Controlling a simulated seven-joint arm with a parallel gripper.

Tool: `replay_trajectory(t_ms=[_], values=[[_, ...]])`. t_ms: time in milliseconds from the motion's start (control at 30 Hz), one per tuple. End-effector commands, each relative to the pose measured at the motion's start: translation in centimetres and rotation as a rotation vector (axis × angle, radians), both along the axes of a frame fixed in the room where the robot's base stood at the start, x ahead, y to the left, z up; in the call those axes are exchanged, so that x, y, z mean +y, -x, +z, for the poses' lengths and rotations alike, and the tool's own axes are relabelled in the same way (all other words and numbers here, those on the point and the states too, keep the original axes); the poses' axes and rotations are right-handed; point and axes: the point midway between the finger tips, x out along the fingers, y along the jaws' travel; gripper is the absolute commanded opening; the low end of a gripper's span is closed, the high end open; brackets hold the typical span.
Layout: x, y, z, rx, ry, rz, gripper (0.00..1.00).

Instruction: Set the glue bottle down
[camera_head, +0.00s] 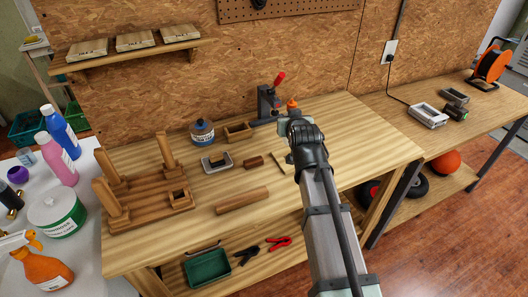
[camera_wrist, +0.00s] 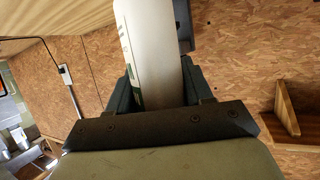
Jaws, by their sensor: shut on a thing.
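The glue bottle (camera_wrist: 152,50) is white with some green print and sits between my gripper's fingers in the wrist view. In the head view its orange cap (camera_head: 292,103) shows just above my gripper (camera_head: 294,122); most of its body is hidden behind the gripper and arm. My gripper is shut on the bottle, over the rear right part of the wooden workbench (camera_head: 375,138). I cannot tell whether the bottle's base touches the bench.
A clamp with a red handle (camera_head: 277,82) stands close left of the bottle. The bench right of my gripper is clear.

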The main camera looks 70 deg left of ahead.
Motion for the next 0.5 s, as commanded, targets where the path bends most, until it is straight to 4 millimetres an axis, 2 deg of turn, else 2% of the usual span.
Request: replay_trajectory(t_ms=[33,100,300,500], values=[[1.2,1.6,-0.1,0.000,0.000,0.022,0.20],[2.3,3.4,-0.2,0.000,0.000,0.044,0.20],[5.4,6.7,-0.4,0.000,0.000,0.082,0.20],[8.0,5.4,0.3,-0.001,-0.002,0.057,0.20]])
